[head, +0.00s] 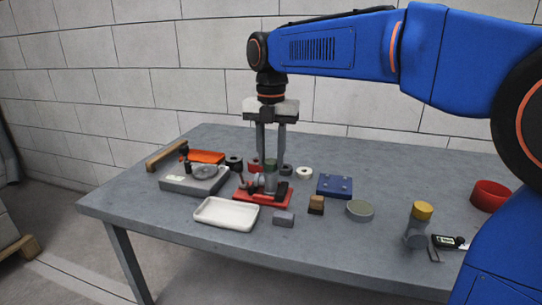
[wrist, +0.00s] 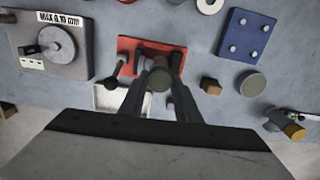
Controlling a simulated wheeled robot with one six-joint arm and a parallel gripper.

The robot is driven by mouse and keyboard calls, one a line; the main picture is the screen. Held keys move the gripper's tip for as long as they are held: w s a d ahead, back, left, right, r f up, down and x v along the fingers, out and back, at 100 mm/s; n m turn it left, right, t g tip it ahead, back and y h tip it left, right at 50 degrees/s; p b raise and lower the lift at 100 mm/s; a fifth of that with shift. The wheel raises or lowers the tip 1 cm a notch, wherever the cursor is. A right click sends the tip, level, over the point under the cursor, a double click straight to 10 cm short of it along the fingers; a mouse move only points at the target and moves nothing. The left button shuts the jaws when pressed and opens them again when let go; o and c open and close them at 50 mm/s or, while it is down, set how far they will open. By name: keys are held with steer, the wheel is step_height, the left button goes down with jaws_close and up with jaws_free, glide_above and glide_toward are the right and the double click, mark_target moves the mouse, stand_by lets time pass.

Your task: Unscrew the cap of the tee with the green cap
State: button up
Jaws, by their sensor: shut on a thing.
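The tee with the green cap (head: 271,182) stands upright in a red clamp base (head: 243,193) near the middle of the table. My gripper (head: 270,160) points straight down over it, with its two long fingers on either side of the green cap (head: 270,163). In the wrist view, the fingers close in on the green cap (wrist: 160,79), seen from above. My gripper is shut on the cap. The fingers hide part of the cap and the tee, and I cannot tell whether the threads are loose.
A white tray (head: 204,221) lies in front, with a grey block (head: 283,219) beside it. A grey scale-like device (head: 182,182) stands left. A blue plate (head: 335,185), a brown block (head: 316,204) and a yellow-capped tee (head: 416,233) are right. The front right tabletop has free room.

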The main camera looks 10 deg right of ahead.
steer(key=o, duration=1)
steer(key=m, duration=0.4)
steer(key=shift+m, duration=0.3)
steer(key=m, duration=1.1)
steer(key=shift+m, duration=0.3)
steer(key=m, duration=0.6)
steer(key=shift+m, duration=0.3)
